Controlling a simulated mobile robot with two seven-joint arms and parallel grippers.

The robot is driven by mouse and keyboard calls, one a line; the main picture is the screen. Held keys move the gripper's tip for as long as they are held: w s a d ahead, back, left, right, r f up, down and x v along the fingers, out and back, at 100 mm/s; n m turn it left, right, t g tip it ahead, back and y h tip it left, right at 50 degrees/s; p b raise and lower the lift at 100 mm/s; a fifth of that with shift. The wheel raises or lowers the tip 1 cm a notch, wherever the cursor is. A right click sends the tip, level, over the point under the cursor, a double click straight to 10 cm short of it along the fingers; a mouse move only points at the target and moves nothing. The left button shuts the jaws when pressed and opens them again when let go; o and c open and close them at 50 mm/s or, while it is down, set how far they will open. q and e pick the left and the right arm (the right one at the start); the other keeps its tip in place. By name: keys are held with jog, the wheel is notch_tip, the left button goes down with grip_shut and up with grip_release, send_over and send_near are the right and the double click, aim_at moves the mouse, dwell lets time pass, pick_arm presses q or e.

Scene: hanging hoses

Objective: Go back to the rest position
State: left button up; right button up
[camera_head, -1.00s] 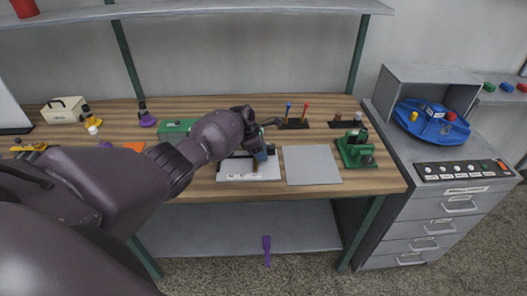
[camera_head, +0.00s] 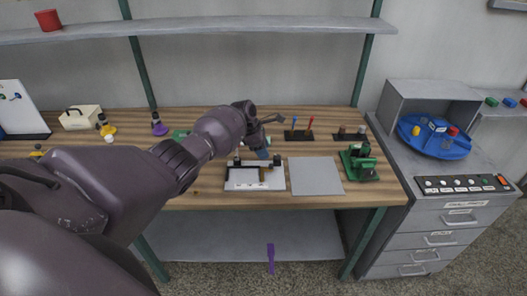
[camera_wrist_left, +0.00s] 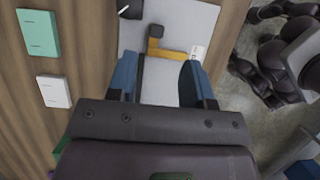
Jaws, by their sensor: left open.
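My left arm reaches in from the left in the head view. My left gripper (camera_head: 263,153) is over the back part of a white fixture board (camera_head: 240,184) on the workbench. In the left wrist view the two blue fingertips of this gripper (camera_wrist_left: 160,78) stand wide apart with nothing between them. A yellow angled bar with a dark end (camera_wrist_left: 170,52) lies on the board just beyond the fingertips, apart from them. My right gripper cannot be made out in either view.
A grey mat (camera_head: 316,176) lies right of the board, and a green device (camera_head: 359,162) stands right of it. A tool stand (camera_head: 298,135) is behind. A shelf (camera_head: 220,25) runs above the bench. A cabinet with a blue round tray (camera_head: 434,137) stands at the right.

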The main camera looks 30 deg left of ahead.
jog(key=shift+w+r, duration=0.2)
jog(key=shift+w, duration=0.15)
